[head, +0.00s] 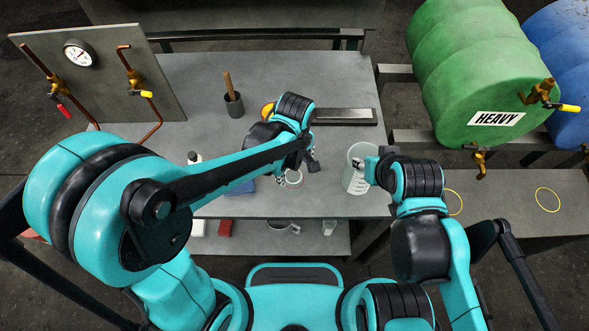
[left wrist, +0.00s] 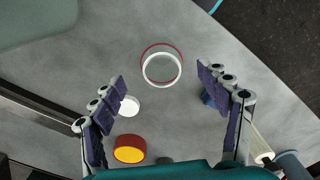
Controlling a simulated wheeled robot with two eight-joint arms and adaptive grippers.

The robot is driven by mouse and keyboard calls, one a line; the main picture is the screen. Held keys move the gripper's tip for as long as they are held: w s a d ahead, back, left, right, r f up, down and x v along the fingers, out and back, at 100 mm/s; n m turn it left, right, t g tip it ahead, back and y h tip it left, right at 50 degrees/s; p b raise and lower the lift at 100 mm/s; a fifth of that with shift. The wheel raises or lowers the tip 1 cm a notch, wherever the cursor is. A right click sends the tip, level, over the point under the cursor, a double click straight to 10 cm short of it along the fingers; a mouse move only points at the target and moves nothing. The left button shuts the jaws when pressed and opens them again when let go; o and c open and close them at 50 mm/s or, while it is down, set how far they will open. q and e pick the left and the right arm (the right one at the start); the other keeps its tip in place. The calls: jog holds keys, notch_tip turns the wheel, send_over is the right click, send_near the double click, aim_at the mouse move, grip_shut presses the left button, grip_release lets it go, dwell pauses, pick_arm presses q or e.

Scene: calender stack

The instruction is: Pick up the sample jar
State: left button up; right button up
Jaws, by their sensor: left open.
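The sample jar appears to be the small clear round vessel with a pale rim (head: 292,178) on the grey bench in the head view. In the left wrist view its white rim (left wrist: 162,83) shows from above, with a red ring around it. My left gripper (head: 298,170) is over it with its fingers spread. In the left wrist view the open fingers (left wrist: 161,76) stand on either side of the jar's line and do not touch it. My right gripper (head: 366,164) is by a large clear beaker (head: 355,184); its fingers are mostly hidden.
A white disc (left wrist: 129,106) and a red-and-yellow cylinder (left wrist: 130,152) lie near the left finger. A pot with a wooden handle (head: 234,104), a gauge panel (head: 110,75) and a dark bar (head: 344,116) stand farther back. A green drum (head: 475,70) is at right.

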pick_arm(q)
jog(key=f, duration=0.2)
jog(key=f+b, duration=0.1)
jog(key=f, duration=0.1)
jog(key=f+b, duration=0.1)
jog(key=f, duration=0.2)
jog(key=shift+w+a, duration=0.1)
jog(key=shift+a, duration=0.15)
jog(key=c, duration=1.3)
